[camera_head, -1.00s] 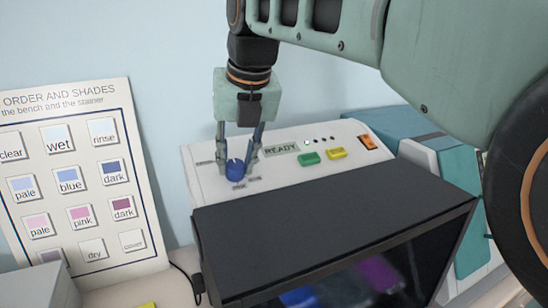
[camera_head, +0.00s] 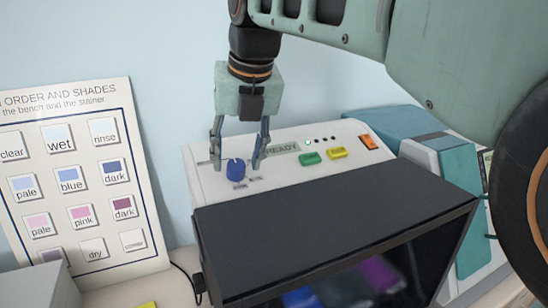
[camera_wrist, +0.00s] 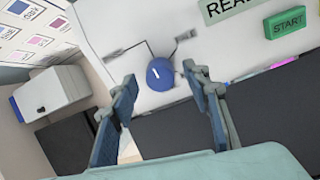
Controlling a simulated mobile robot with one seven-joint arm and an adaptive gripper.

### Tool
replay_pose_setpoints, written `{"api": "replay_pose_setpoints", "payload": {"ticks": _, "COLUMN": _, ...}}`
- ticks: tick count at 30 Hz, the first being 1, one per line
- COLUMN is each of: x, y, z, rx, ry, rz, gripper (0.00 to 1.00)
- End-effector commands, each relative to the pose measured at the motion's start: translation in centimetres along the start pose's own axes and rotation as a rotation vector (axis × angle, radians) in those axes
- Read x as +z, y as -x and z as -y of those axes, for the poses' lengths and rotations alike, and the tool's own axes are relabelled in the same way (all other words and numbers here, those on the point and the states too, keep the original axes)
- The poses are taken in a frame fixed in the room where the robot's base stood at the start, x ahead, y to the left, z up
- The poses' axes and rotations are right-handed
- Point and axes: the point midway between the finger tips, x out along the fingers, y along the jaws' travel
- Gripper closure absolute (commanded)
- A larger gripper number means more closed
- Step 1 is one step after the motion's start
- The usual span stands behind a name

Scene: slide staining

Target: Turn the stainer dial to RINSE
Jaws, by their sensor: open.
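The blue stainer dial (camera_head: 235,170) sits on the white sloped panel of the stainer (camera_head: 208,185), left of the READY display (camera_head: 282,147). It also shows in the wrist view (camera_wrist: 160,75), with a short white mark on its face. The small labels around it are too blurred to read. My gripper (camera_head: 237,164) is open above the panel, with one finger on each side of the dial and visible gaps. In the wrist view the dial appears just beyond and between the fingertips (camera_wrist: 163,80).
A green START button (camera_wrist: 286,22), a yellow button (camera_head: 337,152) and an orange switch (camera_head: 369,142) lie right of the dial. The stainer's dark cover (camera_head: 330,215) is in front. A shade chart (camera_head: 80,185) stands left. A teal and white device (camera_head: 450,165) stands right.

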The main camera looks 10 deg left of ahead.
Motion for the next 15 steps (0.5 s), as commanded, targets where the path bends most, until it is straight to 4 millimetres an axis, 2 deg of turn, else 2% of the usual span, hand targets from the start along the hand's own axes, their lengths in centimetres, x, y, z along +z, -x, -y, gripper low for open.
{"api": "replay_pose_setpoints", "payload": {"ticks": 9, "x": 0.1, "y": 6.8, "z": 0.0, "rx": 0.001, "ry": 0.001, "rz": 0.006, "gripper": 0.56}}
{"api": "replay_pose_setpoints", "payload": {"ticks": 15, "x": 0.1, "y": 9.7, "z": 0.0, "rx": 0.001, "ry": 0.001, "rz": 0.003, "gripper": 0.56}}
